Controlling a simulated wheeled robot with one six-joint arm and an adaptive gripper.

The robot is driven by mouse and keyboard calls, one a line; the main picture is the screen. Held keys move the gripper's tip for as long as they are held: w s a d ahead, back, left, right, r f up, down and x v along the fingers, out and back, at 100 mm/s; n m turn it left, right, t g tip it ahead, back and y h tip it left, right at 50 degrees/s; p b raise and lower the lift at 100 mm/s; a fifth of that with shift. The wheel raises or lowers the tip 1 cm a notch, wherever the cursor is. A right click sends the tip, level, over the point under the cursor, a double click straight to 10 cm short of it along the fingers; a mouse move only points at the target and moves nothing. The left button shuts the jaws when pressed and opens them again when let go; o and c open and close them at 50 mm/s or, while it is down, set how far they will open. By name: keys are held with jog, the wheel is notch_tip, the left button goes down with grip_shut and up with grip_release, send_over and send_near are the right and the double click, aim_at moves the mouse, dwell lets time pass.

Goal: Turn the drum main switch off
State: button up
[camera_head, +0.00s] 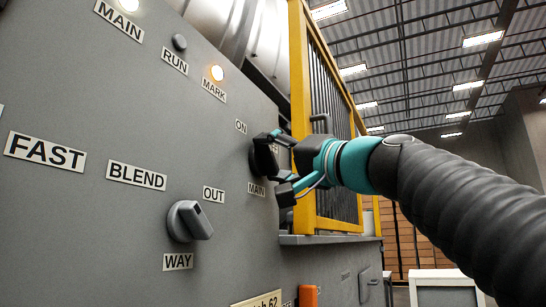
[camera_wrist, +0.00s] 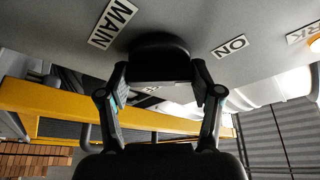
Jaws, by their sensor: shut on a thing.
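The main switch is a dark round knob (camera_head: 262,158) on the grey panel, between an ON label (camera_head: 240,127) and a MAIN label (camera_head: 256,189). My gripper (camera_head: 279,165) is at the knob from the right and hides part of it. In the wrist view the knob (camera_wrist: 158,50) sits between my two fingers (camera_wrist: 158,82), which are shut on its handle from both sides. The ON label (camera_wrist: 230,46) and MAIN label (camera_wrist: 113,23) flank it there. Another label beyond the handle is mostly hidden. The exact angle of the handle is hard to tell.
The MAIN lamp (camera_head: 127,4) and MARK lamp (camera_head: 217,73) are lit; the RUN lamp (camera_head: 180,42) looks dark. A grey WAY knob (camera_head: 190,221) sits lower left. A yellow guard frame (camera_head: 299,120) and a ledge (camera_head: 325,239) stand close beside my gripper.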

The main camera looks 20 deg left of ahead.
jog(key=shift+r, duration=0.1)
jog(key=m+h+p, duration=0.1)
jog(key=m+p, duration=0.1)
jog(key=shift+r+t+p, duration=0.2)
jog(key=shift+t+p, duration=0.2)
jog(key=shift+m+h+p, duration=0.3)
jog(key=shift+m+p, duration=0.8)
jog(key=shift+p, duration=0.1)
jog(key=m+h+p, duration=0.1)
jog(key=m+p, duration=0.2)
jog(key=shift+m+h, duration=0.3)
jog(key=shift+m, duration=0.1)
jog(key=m, duration=0.1)
jog(key=m+h, duration=0.1)
jog(key=m, duration=0.2)
jog(key=shift+f+g+p, duration=0.3)
jog(key=shift+p, duration=0.1)
jog(key=m+g+h, duration=0.1)
jog(key=m, duration=0.1)
jog(key=m+g, duration=0.1)
jog(key=m, duration=0.2)
jog(key=shift+h, duration=0.4)
jog(key=o, duration=1.1)
jog(key=shift+o, duration=0.2)
